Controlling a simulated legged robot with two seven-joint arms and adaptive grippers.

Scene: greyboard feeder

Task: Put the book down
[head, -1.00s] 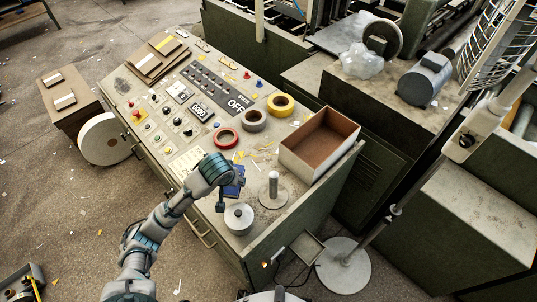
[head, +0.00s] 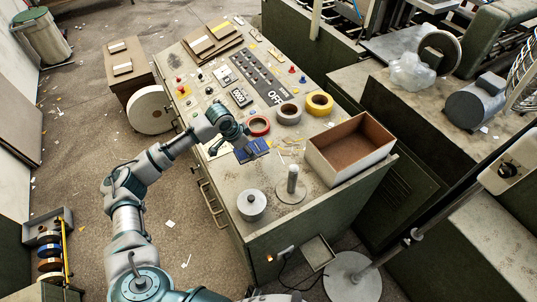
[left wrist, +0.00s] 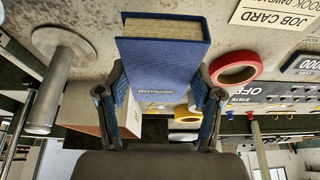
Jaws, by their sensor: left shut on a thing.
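A blue book (head: 252,150) with cream page edges is in my left gripper (head: 240,138), over the console top (head: 232,172). In the left wrist view the book (left wrist: 165,60) stands between the two fingers of the left gripper (left wrist: 163,92), which are shut on its sides. Its page end points to the top of that picture, toward the grey console surface. I cannot tell whether the book touches the surface. My right gripper is in neither view.
A red tape roll (head: 258,126) lies close behind the book, with grey (head: 289,113) and yellow (head: 320,103) rolls beyond. An upright metal post (head: 292,180), a round metal weight (head: 251,205) and an open box (head: 350,147) stand to the right and front. Paper scraps lie between.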

